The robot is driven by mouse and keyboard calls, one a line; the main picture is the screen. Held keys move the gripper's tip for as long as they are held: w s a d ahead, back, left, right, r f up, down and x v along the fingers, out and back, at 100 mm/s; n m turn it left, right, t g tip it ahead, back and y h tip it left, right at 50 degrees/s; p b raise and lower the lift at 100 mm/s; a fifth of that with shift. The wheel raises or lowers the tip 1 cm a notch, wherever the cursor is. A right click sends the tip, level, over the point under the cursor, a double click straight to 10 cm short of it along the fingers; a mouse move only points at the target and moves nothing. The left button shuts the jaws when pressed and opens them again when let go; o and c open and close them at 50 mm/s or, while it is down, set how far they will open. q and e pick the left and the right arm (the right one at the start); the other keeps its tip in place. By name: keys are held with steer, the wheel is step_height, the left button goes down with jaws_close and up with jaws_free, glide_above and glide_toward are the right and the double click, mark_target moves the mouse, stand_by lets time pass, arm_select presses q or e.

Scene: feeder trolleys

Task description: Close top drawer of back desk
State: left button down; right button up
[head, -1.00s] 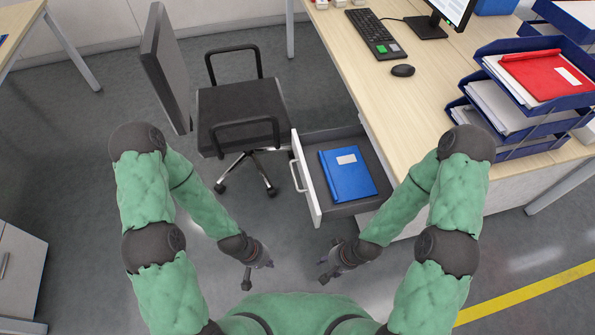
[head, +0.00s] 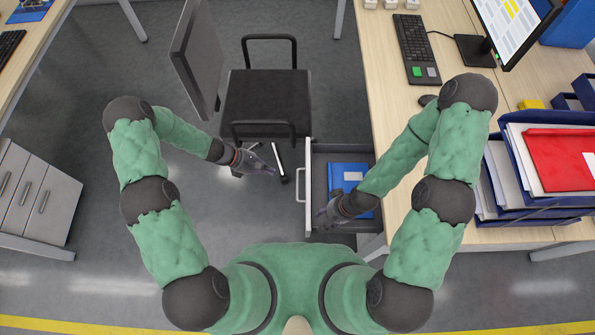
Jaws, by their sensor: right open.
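The top drawer (head: 308,205) of the desk on the right is pulled open, with its white front and handle facing left. A blue binder (head: 350,175) lies inside it. My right gripper (head: 327,214) is open and empty, over the near part of the drawer just right of its front panel; whether it touches the drawer I cannot tell. It and my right forearm hide part of the binder. My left gripper (head: 266,169) looks open and empty, left of the drawer and close to the chair's near armrest.
A black office chair (head: 262,100) stands just beyond the drawer's front. The desk (head: 385,75) carries a keyboard (head: 416,50), a monitor and stacked blue trays (head: 500,195) of papers. A grey cabinet (head: 40,195) is at the left.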

arm_select(q)
steer(key=shift+d+r+b+x, duration=0.35)
steer(key=shift+b+x, duration=0.15)
steer(key=shift+x, duration=1.55)
steer(key=shift+d+r+b+x, duration=0.3)
steer(key=shift+b+x, duration=0.25)
steer(key=shift+x, duration=1.5)
steer(key=shift+d+r+b+x, duration=0.35)
steer(key=shift+b+x, duration=0.15)
steer(key=shift+x, duration=1.55)
steer(key=shift+s, duration=0.1)
steer(key=d+b, duration=0.4)
steer(key=d, duration=2)
steer(key=shift+d, duration=0.3)
